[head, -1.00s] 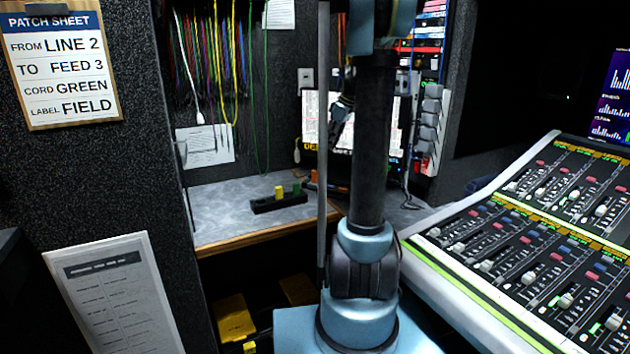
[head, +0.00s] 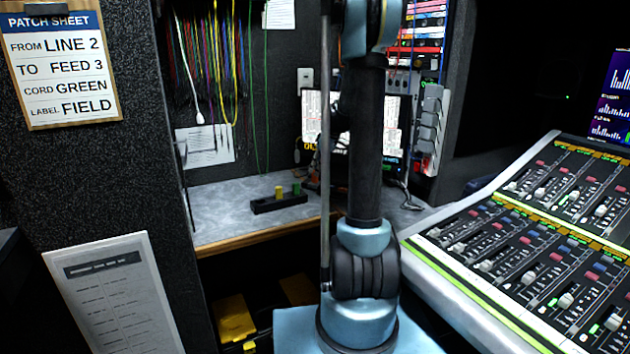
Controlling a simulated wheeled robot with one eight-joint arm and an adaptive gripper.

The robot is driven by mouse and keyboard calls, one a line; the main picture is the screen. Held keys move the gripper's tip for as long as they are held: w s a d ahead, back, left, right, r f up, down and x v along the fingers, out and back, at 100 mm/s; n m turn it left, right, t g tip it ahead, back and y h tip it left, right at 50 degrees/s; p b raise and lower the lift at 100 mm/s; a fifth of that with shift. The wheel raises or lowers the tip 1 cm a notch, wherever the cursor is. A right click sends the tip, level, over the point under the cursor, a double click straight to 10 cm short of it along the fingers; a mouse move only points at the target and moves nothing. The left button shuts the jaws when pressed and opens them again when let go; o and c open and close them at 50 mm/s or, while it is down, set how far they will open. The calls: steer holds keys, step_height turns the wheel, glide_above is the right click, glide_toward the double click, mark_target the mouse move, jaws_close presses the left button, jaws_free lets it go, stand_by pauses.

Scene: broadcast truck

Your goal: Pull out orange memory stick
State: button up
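A long black holder (head: 265,206) lies on the grey desk (head: 222,212) left of my arm. A yellow stick (head: 279,192) and a green stick (head: 296,189) stand upright in it. The orange memory stick cannot be made out clearly. Only a small, dark orange patch shows just right of the green stick, beside the thin pole. My arm's dark upright link (head: 367,145) hides the desk behind it. My gripper's fingers cannot be made out, and whether they touch anything in the holder is hidden.
A screen (head: 393,125) and a rack of coloured items stand behind the arm. Cords (head: 213,75) hang on the back wall. A mixing console (head: 540,240) fills the right. The patch sheet clipboard (head: 62,68) hangs at left. The desk left of the holder is clear.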

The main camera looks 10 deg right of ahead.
mark_target(315, 178)
steer(key=shift+x, duration=1.65)
jaws_close()
